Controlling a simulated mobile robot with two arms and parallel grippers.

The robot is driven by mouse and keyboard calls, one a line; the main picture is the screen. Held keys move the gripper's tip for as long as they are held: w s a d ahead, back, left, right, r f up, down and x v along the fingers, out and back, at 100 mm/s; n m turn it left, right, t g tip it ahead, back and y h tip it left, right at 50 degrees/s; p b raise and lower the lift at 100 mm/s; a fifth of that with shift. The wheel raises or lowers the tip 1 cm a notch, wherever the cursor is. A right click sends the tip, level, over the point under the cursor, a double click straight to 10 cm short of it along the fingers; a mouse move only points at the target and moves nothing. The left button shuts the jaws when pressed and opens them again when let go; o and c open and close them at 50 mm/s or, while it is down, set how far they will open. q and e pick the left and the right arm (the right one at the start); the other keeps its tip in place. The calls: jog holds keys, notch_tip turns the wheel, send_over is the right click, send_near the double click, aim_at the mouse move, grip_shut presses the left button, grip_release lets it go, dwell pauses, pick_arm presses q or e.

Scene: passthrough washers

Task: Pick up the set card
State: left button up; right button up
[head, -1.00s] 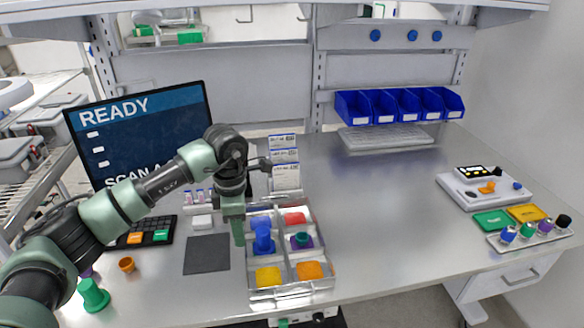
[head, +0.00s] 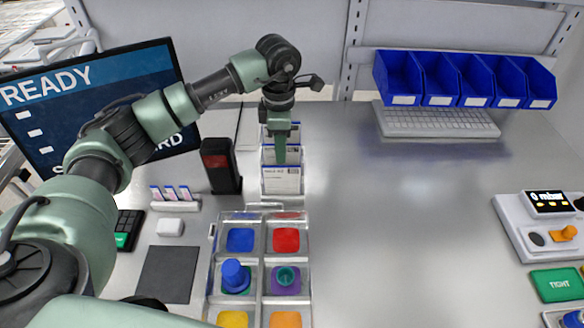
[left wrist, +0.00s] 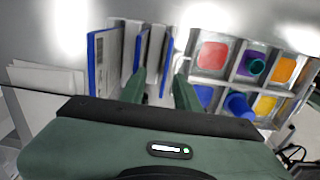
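Several white cards with blue edges stand upright in a row in the head view; the front card (head: 281,180) shows its printed face. The cards also show in the left wrist view, the nearest face-on one (left wrist: 102,62) at left. My left gripper (head: 279,160) points down over the row. In the left wrist view its fingers (left wrist: 161,93) are apart, with a blue-edged card (left wrist: 166,62) showing between and beyond them. I cannot tell whether they touch it. The fingers partly hide the rear cards. I cannot tell which card is the set card. My right gripper is out of view.
A clear tray (head: 259,218) with coloured compartments stands in front of the cards. A black device (head: 221,168) stands left of them, near the monitor (head: 95,100). Blue bins (head: 460,82) hang at the back.

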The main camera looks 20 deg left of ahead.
aim_at(282, 170)
pick_arm(q)
jog(key=f+b, duration=0.1)
jog(key=f, duration=0.1)
jog(key=f+b, duration=0.1)
jog(key=f, duration=0.2)
jog(key=s+f+b, duration=0.1)
jog(key=f, duration=0.1)
jog(key=shift+d+f, duration=0.2)
jog(key=shift+f, duration=0.1)
jog(key=shift+w+f, duration=0.1)
grip_shut()
